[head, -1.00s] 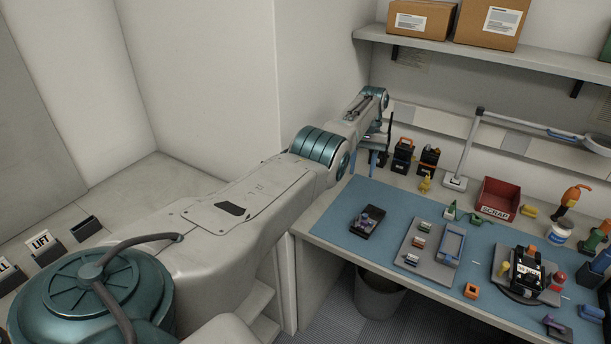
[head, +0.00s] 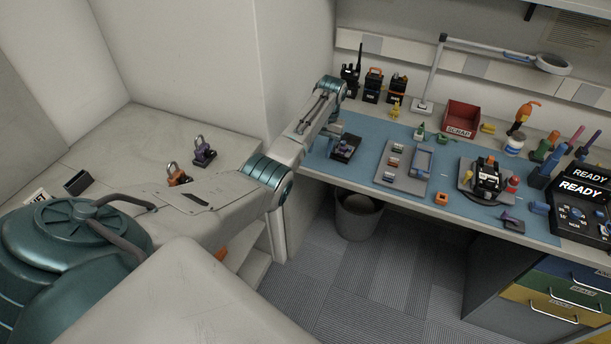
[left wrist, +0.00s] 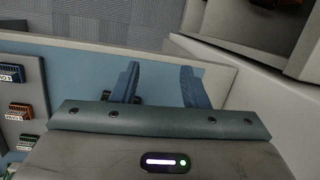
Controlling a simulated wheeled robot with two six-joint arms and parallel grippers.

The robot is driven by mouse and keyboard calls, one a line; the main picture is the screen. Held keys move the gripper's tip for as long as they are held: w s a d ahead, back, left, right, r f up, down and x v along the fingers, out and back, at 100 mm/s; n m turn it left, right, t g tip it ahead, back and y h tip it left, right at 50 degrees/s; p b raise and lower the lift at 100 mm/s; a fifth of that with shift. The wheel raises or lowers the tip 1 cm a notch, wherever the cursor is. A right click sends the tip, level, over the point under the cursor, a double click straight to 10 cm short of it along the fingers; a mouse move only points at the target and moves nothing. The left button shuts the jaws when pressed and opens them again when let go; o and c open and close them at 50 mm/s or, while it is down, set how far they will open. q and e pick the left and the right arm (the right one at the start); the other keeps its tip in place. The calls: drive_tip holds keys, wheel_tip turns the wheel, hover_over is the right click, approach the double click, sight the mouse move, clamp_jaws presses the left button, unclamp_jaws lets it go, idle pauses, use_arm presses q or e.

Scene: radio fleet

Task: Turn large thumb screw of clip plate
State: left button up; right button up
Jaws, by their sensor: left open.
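A black radio (head: 487,179) lies in a dark holder on the blue mat, right of centre. The clip plate and its large thumb screw are too small to make out with certainty. My left gripper (head: 334,131) points down over the mat's left end, far left of the radio and close to a dark tray (head: 346,149) with a purplish part in it. In the left wrist view my left gripper (left wrist: 160,82) has its two blue fingers spread, with nothing held between them. A small dark thing shows behind the left finger. My right gripper is out of view.
Several radios (head: 373,87) stand behind the gripper. A red scrap bin (head: 462,118) and lamp stand (head: 433,80) are at the back. A black READY unit (head: 582,205) stands at right.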

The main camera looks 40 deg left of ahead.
use_arm(q)
drive_tip(key=s+d+f+m+t, duration=0.1)
drive_tip(key=s+d+f, duration=0.1)
drive_tip(key=s, duration=0.3)
drive_tip(key=s+d+f+m+t+y, duration=0.1)
drive_tip(key=s+d+f, duration=0.2)
drive_tip(key=s+f, duration=0.2)
drive_tip(key=s+d+f, duration=0.2)
drive_tip(key=s+f, duration=0.2)
drive_tip(key=s, duration=0.3)
drive_tip(key=shift+d+m+t, duration=0.3)
drive_tip(key=shift+m+t, duration=0.1)
